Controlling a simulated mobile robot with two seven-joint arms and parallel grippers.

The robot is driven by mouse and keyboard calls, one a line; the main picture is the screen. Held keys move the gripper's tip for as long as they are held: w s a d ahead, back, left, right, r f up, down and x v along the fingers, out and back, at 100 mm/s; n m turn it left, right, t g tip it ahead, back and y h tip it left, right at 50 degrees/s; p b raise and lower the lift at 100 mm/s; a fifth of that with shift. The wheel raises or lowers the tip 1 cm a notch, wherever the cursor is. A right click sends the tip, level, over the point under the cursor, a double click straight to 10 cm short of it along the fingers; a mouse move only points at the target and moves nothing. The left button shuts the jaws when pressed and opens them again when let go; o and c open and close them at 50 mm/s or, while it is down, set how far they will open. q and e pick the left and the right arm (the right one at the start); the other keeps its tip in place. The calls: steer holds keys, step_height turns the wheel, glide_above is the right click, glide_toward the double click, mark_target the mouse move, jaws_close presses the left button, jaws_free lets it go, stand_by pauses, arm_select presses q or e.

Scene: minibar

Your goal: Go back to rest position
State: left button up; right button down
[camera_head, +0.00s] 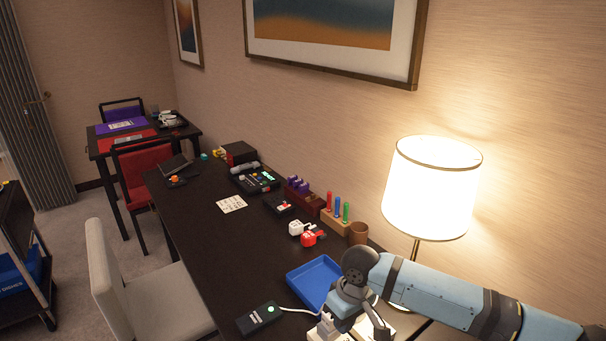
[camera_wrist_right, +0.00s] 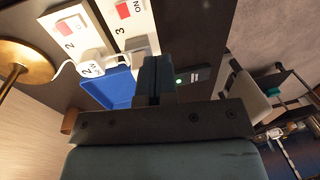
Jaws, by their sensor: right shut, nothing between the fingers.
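My right arm comes in from the right in the head view. Its gripper (camera_head: 352,320) is low over the near end of the dark desk (camera_head: 195,240), beside a white power strip with plugs (camera_head: 328,328). In the right wrist view the right gripper (camera_wrist_right: 156,75) has its fingers together with nothing between them. The power strip (camera_wrist_right: 75,35), with red switches and the numbers 2 and 3, shows there with a white plug (camera_wrist_right: 92,66) in it. Whether the fingers touch a plug is hard to tell. My left gripper is in neither view.
A lit lamp (camera_head: 432,190) stands close behind my right arm. A blue tray (camera_head: 314,280), a black box with a green light (camera_head: 258,318), a brown cup (camera_head: 358,233) and red and white plugs (camera_head: 308,234) are on the desk. A pale chair (camera_head: 130,280) stands at the desk's left.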

steer(key=s+a+f+m+t+y+p, duration=0.1)
steer(key=s+a+f+t+y+p, duration=0.3)
steer(key=s+a+y, duration=0.3)
steer(key=s+d+f+m+t+h+p, duration=0.1)
steer(key=s+d+t+h+p, duration=0.1)
steer(key=s+d, duration=0.6)
steer(key=s+d+f+m+t+h+p, duration=0.1)
steer(key=s+d+f+t+h+p, duration=0.1)
steer(key=s+d+t, duration=0.3)
steer(key=s+d+h, duration=0.1)
steer(key=s+d, duration=0.1)
steer(key=s, duration=0.1)
steer(key=shift+d+m+t, duration=0.3)
steer(key=shift+d+m, duration=0.05)
steer(key=shift+m, duration=0.05)
